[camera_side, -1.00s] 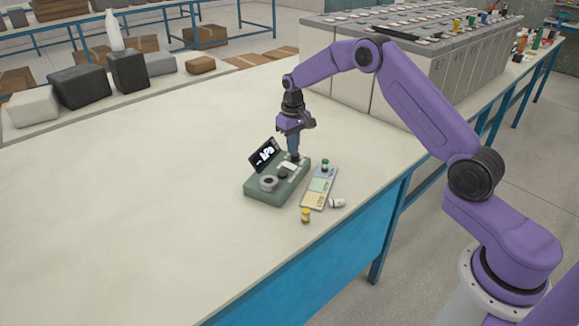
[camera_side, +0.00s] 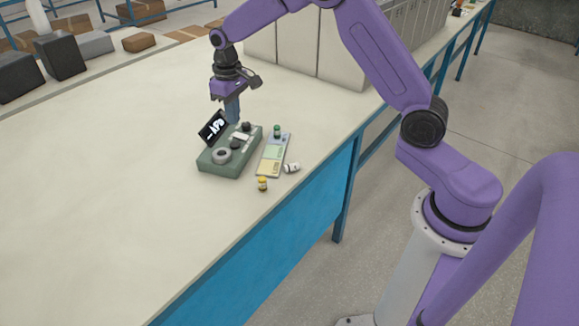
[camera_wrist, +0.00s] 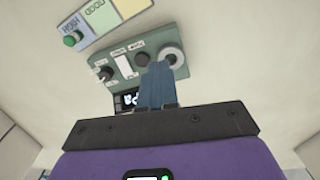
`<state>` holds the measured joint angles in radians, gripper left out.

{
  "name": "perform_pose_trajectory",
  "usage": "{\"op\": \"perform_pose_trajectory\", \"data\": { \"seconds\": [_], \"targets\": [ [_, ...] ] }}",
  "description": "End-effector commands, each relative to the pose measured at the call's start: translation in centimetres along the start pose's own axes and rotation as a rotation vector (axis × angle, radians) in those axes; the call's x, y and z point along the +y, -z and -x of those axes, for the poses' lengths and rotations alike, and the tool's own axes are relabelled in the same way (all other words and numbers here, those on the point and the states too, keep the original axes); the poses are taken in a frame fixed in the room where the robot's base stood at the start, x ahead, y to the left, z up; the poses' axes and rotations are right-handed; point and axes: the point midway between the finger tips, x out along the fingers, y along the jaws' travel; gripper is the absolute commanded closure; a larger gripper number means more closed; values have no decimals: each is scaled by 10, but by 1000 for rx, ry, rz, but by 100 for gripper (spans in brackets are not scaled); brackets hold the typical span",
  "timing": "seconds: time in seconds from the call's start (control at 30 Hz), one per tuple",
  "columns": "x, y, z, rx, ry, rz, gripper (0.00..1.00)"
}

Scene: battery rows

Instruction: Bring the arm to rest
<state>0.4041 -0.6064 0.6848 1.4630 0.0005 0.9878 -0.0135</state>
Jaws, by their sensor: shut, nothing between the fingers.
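My gripper (camera_side: 232,118) is shut and empty, fingers pointing down above the back part of the green tester (camera_side: 210,164). Its closed blue-grey fingers also show in the wrist view (camera_wrist: 160,72), in front of the tester. The tester has dark knobs, a grey ring (camera_side: 222,156) and a tilted black display (camera_side: 214,128) with white characters, hard to read. A green-topped battery (camera_side: 277,131) stands on the far end of the coloured card (camera_side: 271,155), on the part marked HIGH in the wrist view.
The pale table (camera_side: 110,200) is wide and clear to the left of the tester. Tall grey cabinets (camera_side: 340,50) stand behind my arm. Dark and grey boxes (camera_side: 65,56) line the far left edge. The table's front edge runs close by the batteries.

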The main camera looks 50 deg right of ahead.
Motion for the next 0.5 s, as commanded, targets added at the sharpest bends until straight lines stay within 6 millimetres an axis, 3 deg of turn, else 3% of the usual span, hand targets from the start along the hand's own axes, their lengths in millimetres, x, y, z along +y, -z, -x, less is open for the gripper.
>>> {"op": "perform_pose_trajectory", "data": {
  "seconds": [0.03,0.2,0.5],
  "targets": [
    [-17,-14,11,3,0,45,100],
    [-64,-63,37,8,2,186,100],
    [-115,-174,68,15,6,433,100]
  ]
}}
